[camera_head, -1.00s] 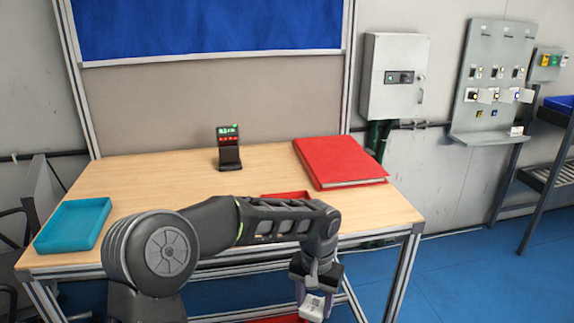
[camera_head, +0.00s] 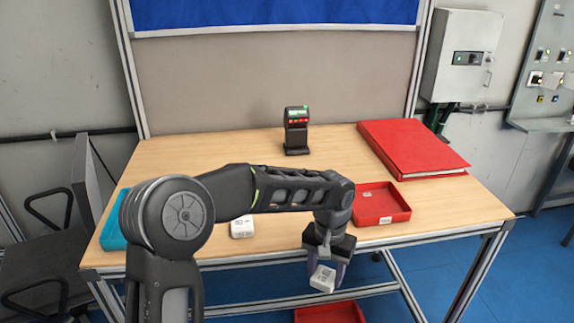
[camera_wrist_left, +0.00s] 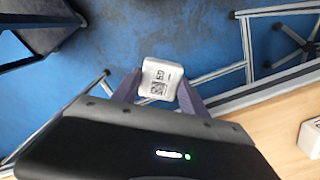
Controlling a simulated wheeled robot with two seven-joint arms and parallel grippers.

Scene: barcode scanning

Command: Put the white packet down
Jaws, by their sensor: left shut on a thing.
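My left gripper (camera_head: 327,262) is shut on a small white packet (camera_head: 322,279) with a printed code on its face. It holds the packet in front of the table's front edge, over the floor side. The left wrist view shows the packet (camera_wrist_left: 160,79) between the two fingers (camera_wrist_left: 159,92), code facing the camera and blue floor behind. A second white packet (camera_head: 242,228) lies on the table, partly behind my left arm. It also shows at the right edge of the left wrist view (camera_wrist_left: 311,138). My right gripper is not in view.
Another red container (camera_head: 330,313) is below the table.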

